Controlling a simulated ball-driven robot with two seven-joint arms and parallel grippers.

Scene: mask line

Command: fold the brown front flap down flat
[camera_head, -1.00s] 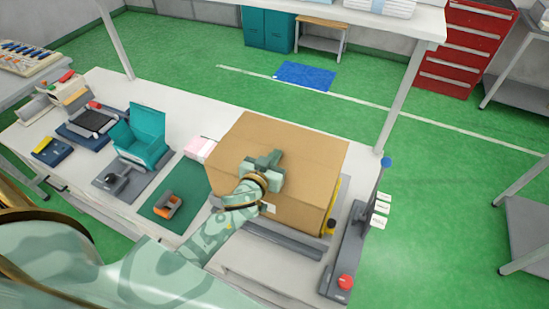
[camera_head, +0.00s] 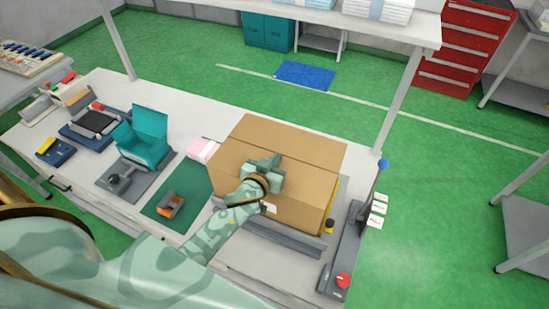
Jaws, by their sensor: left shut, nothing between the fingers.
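The brown cardboard box (camera_head: 286,136) stands on a grey base at the right part of the bench. Its top looks closed, with a seam running across between the far part and the front flap (camera_head: 310,186). The front flap lies about level with the rest of the top. My left gripper (camera_head: 266,166) is shut and empty over the middle of the front flap, low against it. I cannot tell whether it touches. The gripper and wrist hide part of the flap and the box's front edge. My right gripper is out of view.
A grey lever unit with a red knob (camera_head: 343,280) and a blue-tipped lever stands right of the box. Left of it are pink sheets (camera_head: 203,150), a green mat (camera_head: 165,216) with an orange tool, and a teal open-lidded case (camera_head: 146,142). A shelf post rises behind right.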

